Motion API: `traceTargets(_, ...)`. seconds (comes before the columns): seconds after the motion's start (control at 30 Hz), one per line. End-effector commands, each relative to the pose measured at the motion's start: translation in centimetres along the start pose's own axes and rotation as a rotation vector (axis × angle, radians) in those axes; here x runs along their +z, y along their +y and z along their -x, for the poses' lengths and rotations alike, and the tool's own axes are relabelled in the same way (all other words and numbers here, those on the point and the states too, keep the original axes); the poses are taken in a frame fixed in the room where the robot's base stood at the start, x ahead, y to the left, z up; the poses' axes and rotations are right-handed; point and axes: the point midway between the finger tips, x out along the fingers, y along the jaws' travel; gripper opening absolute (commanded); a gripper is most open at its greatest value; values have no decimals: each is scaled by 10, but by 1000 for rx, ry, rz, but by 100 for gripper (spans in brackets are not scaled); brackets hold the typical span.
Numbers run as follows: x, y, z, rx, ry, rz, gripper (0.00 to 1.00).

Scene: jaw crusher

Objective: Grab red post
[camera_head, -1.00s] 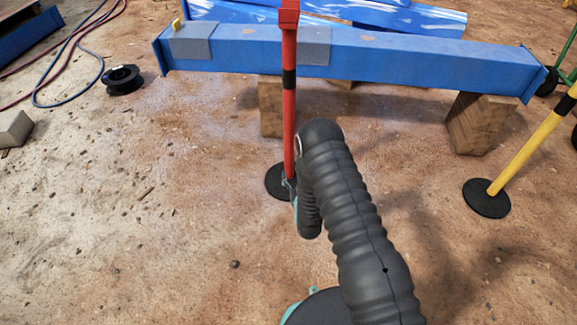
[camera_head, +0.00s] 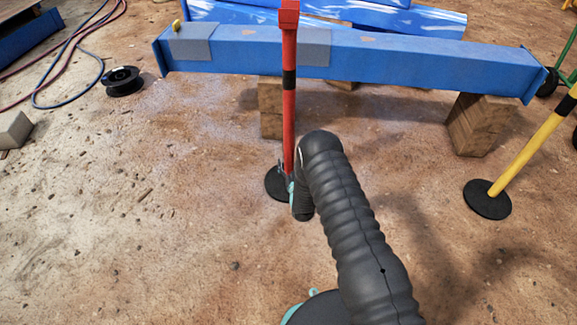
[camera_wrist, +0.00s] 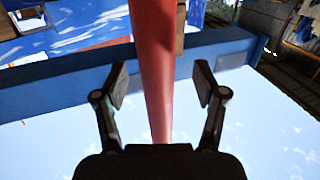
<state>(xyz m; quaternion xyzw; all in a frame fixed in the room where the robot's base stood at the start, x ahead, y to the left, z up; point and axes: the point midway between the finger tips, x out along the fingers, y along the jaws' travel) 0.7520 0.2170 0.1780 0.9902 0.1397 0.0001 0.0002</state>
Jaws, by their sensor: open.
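The red post (camera_head: 289,125) stands upright on a round black base (camera_head: 277,184), with a black band on its upper part. My gripper is mostly hidden behind my dark ribbed arm in the head view, low beside the post. In the wrist view my gripper (camera_wrist: 162,86) is open, and the red post (camera_wrist: 156,70) runs between its two fingers. The fingertips show gaps on both sides of the post and do not appear to touch it.
A blue beam (camera_head: 400,62) on wooden blocks (camera_head: 480,124) lies right behind the post. A yellow post (camera_head: 530,152) on a black base stands at the right. A black spool (camera_head: 123,80) and hoses lie at left. Open dirt ground is at left front.

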Motion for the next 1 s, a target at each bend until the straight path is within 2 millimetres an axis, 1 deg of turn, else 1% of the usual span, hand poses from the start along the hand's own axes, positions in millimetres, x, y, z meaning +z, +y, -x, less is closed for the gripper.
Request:
traceTargets(0.1,4,4,-17,1,2,0,71)
traceTargets(0.27,4,4,-35,0,2,0,71)
traceTargets(0.4,4,4,-39,0,-1,0,71)
traceTargets(0.57,4,4,-39,0,-1,0,71)
traceTargets(0.67,4,4,-39,0,-1,0,48)
traceTargets(0.7,4,4,-39,0,-1,0,38)
traceTargets(0.77,4,4,-39,0,0,0,23)
traceTargets(0.8,4,4,-39,0,0,0,13)
traceTargets(0.87,4,4,-39,1,0,0,0)
traceTargets(0.97,4,4,-39,1,0,0,0)
traceTargets(1.0,-1,4,-41,1,9,0,0)
